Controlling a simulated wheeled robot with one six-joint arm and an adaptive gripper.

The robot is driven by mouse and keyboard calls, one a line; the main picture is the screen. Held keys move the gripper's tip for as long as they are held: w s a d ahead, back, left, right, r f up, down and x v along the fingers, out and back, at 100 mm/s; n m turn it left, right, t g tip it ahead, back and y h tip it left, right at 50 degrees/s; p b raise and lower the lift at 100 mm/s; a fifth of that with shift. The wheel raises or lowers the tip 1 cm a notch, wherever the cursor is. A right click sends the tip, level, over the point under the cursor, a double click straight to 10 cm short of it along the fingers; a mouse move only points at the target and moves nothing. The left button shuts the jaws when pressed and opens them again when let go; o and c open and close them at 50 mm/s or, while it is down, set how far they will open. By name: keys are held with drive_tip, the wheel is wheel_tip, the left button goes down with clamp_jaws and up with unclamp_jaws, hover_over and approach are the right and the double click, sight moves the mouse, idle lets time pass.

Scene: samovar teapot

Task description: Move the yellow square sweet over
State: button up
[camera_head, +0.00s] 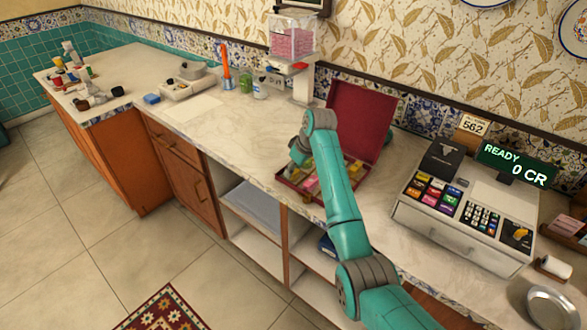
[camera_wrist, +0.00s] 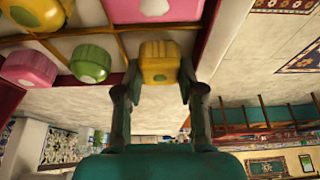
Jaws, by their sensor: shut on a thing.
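The yellow square sweet (camera_wrist: 160,62) is in the wrist view, between the two fingers of my gripper (camera_wrist: 161,88), which is shut on it. The sweet is at one of the grid cells of a sweet box, near the box's red edge. I cannot tell whether it is resting in the cell or lifted. The open red box (camera_head: 357,125) stands on the counter in the head view, with its lid raised at the back. My arm covers much of the box there and hides the gripper and the held sweet.
Pink (camera_wrist: 28,69), green (camera_wrist: 90,62) and other yellow sweets sit close by in the box's cells. A cash register (camera_head: 460,215) stands to the right. A dispenser with pink contents (camera_head: 291,40) stands behind. The counter (camera_head: 235,130) left of the box has free room.

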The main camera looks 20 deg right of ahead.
drive_tip(key=o, duration=0.7)
drive_tip(key=shift+f, duration=0.1)
drive_tip(key=v, duration=1.2)
